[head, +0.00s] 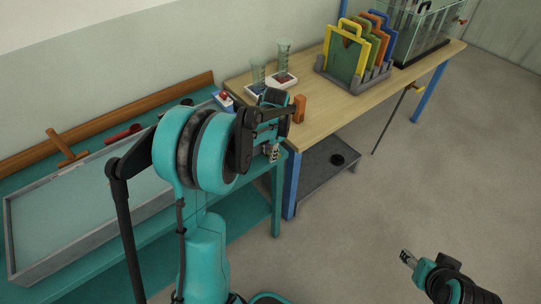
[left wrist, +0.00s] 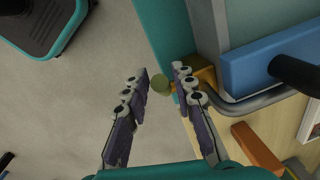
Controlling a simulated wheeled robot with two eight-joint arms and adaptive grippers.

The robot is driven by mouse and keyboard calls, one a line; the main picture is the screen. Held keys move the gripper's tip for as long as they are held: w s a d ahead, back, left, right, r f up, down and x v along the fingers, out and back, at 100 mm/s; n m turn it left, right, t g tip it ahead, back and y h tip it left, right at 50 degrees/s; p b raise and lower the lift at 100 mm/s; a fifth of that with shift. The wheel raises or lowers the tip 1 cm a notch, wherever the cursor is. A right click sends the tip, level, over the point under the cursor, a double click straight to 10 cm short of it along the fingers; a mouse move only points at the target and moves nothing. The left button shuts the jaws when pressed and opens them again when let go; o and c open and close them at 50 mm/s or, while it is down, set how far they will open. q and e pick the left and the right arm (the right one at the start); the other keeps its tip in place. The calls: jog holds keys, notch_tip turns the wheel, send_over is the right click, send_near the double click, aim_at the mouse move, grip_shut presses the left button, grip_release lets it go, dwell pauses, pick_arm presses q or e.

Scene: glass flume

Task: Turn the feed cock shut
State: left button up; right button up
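A small round brass-coloured knob (left wrist: 160,83), which looks like the feed cock's end, shows in the left wrist view beside a brass fitting (left wrist: 205,78) at the teal bench's edge. My left gripper (left wrist: 163,72) is open, with one finger on each side of the knob; I cannot tell whether either finger touches it. In the head view my left gripper (head: 272,152) hangs at the right end of the teal bench, and my arm hides the cock there. My right gripper (head: 408,257) is low over the floor at the right, too small to read.
A grey-framed tray (head: 20,235) lies on the teal bench. A blue block (left wrist: 265,62) and a bent grey pipe (left wrist: 250,104) are close to my left fingers. An orange block (head: 299,108) stands on the wooden table (head: 330,115). The floor at right is clear.

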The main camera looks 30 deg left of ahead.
aim_at(266, 163)
pick_arm(q)
jog(key=shift+f, duration=0.25)
grip_shut()
jog(key=shift+s, duration=0.1)
jog(key=f+t+h+b, duration=0.1)
jog(key=t, duration=0.1)
jog(key=s+f+t+b, duration=0.1)
jog(key=t, duration=0.1)
jog(key=f+t+h+b, duration=0.1)
jog(key=t, duration=0.1)
jog(key=shift+s+a+n+t+h+b, duration=0.25)
jog(key=shift+a+n+t+h+b, duration=0.05)
jog(key=shift+a+b, duration=0.1)
jog(key=shift+f+t+h, duration=0.4)
jog(key=shift+f+t, duration=0.15)
jog(key=shift+t, duration=0.75)
